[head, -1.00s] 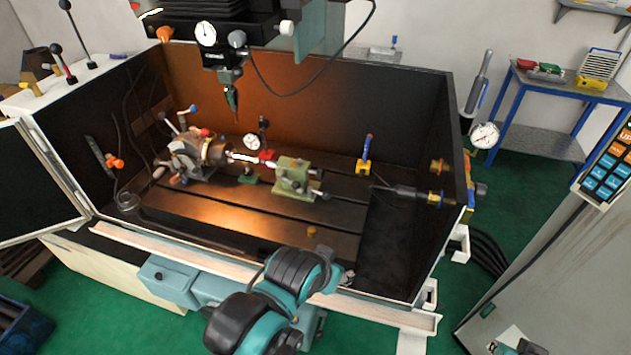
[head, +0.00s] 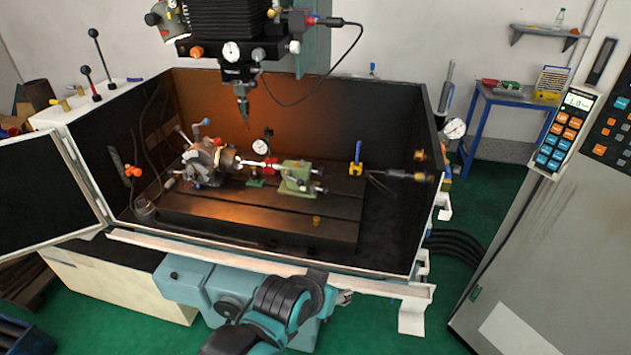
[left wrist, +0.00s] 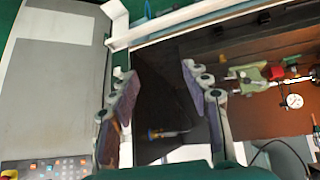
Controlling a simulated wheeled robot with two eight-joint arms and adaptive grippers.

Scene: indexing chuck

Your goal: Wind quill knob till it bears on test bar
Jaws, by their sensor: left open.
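The green tailstock (head: 297,178) stands on the dark machine table, with small dark knobs (head: 321,188) on its right side. I cannot tell which one is the quill knob. The pale test bar (head: 250,163) runs from the chuck (head: 203,160) towards the tailstock, with a red piece at the tailstock end. The gap there is too small to judge. In the left wrist view the tailstock (left wrist: 252,79) lies right of my left gripper (left wrist: 158,80), which is open and empty, apart from it. In the head view my left arm reaches in from the bottom, at the enclosure's front edge. My right gripper is out of view.
A dial gauge (head: 261,147) stands behind the test bar. A spindle head (head: 232,70) hangs above. The enclosure's front rail (head: 260,262) and right wall (head: 428,160) bound the table. The table's front is mostly clear.

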